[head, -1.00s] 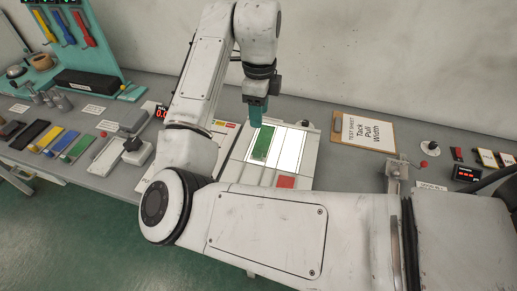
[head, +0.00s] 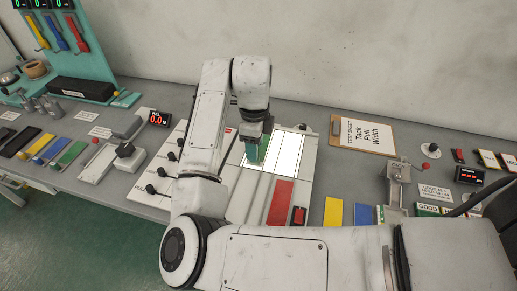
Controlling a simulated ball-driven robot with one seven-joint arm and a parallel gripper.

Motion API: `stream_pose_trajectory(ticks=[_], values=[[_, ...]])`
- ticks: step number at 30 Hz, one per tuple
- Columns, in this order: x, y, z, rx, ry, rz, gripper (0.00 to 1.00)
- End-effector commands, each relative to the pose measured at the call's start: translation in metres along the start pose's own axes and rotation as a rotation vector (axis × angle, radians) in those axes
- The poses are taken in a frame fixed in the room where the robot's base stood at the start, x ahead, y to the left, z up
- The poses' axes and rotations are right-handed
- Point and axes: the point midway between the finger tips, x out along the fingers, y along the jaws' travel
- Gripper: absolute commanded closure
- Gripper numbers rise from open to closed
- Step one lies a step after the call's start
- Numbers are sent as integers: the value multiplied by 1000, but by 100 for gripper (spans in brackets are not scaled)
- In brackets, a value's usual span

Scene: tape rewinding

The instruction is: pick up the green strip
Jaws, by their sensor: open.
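A green strip (head: 264,150) lies on the lit white panel (head: 288,153), near its left side. It is partly hidden by my gripper. My gripper (head: 253,154) points down from the wrist, with its teal fingers at the strip. The fingers are open, and the small view does not show whether they touch the strip. Another green strip (head: 70,154) lies in the row of colored strips on the left of the bench.
A red strip (head: 281,203) lies just in front of the panel. A clipboard test sheet (head: 364,133) lies to the right. Black knobs (head: 152,189) stand to the left. A yellow strip (head: 333,212) lies in front, near my forearm.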

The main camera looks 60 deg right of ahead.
Motion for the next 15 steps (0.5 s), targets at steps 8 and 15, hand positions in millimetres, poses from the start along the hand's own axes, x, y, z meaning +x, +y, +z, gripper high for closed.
stream_pose_trajectory(ticks=[8, 15], values=[[33, 4, 0, -1, 1, 2, 53], [36, 4, 0, 0, 0, 1, 53]])
